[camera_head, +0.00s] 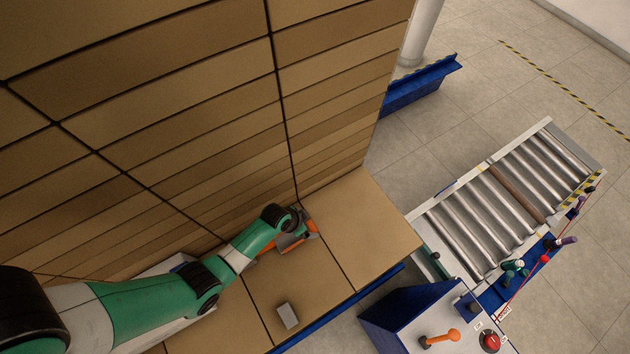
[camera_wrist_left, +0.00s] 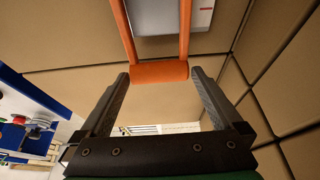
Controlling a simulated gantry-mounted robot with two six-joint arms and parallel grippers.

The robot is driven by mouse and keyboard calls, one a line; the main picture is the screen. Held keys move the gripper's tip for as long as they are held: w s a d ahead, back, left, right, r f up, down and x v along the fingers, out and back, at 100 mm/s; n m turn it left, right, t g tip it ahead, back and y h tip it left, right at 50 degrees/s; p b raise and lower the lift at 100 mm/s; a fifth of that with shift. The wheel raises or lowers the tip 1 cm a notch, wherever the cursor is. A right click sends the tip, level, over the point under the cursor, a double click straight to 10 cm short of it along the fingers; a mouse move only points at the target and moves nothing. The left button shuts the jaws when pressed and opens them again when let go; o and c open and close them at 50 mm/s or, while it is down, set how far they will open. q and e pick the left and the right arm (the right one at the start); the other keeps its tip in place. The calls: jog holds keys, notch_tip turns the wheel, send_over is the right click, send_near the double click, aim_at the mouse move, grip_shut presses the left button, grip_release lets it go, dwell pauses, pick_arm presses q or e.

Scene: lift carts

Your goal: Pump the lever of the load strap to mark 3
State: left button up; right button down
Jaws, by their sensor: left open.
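The load strap's lever is an orange U-shaped handle in the left wrist view (camera_wrist_left: 158,72), with its crossbar lying across the gap between my fingertips. Its arms run up past a grey body (camera_wrist_left: 160,20). My left gripper (camera_wrist_left: 160,78) is open, with one black finger on each side of the crossbar; I cannot tell whether they touch it. In the head view, my left gripper (camera_head: 290,238) is low against the stacked cartons, and orange parts of the lever (camera_head: 266,247) show around it. No numbered mark is readable. My right gripper is out of view.
A tall wall of brown cartons (camera_head: 190,110) stands close behind my left arm. A small grey block (camera_head: 287,315) lies on the lower cartons. To the right are a roller conveyor (camera_head: 480,220) and a blue console with an orange-knobbed lever (camera_head: 440,339) and a red button (camera_head: 490,342).

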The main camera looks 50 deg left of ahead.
pick_arm(q)
jog(key=shift+w+f, duration=0.1)
jog(key=shift+f, duration=0.1)
grip_shut()
dwell(0.5)
